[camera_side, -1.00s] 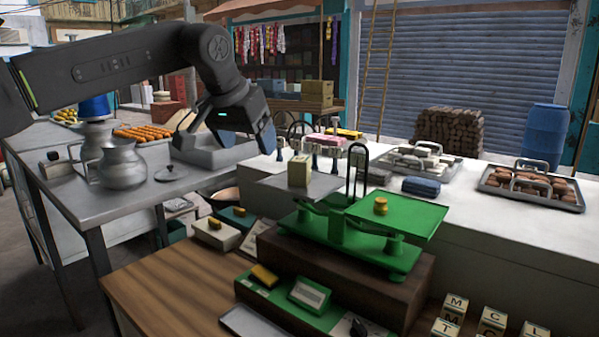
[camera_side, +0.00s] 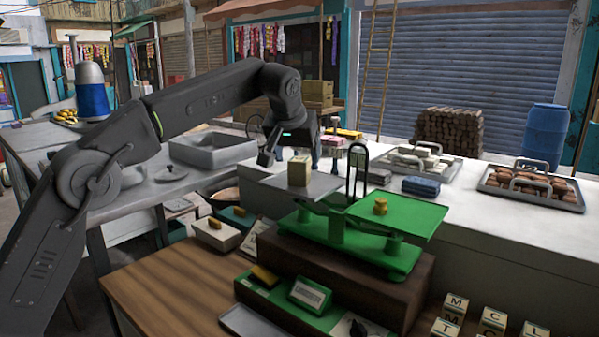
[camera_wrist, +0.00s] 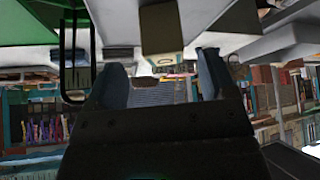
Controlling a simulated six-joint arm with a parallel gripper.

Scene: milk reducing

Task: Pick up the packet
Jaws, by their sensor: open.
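The packet (camera_side: 299,172) is a small tan block standing upright on the grey left pan (camera_side: 328,186) of a green balance scale (camera_side: 345,232). A brass weight (camera_side: 381,206) sits on the scale's green right pan. My gripper (camera_side: 291,154) is open and empty, just above and behind the packet in the side view. In the wrist view, which looks upside down, the packet (camera_wrist: 162,32) shows at top centre, in line with the gap between my open fingers (camera_wrist: 163,75). Whether the fingers overlap the packet in depth, I cannot tell.
The scale's thin black upright loop (camera_side: 357,168) stands close to the right of the packet. Trays of goods (camera_side: 530,184) and blue packs (camera_side: 421,186) lie on the white counter. A grey basin (camera_side: 212,149) is at left.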

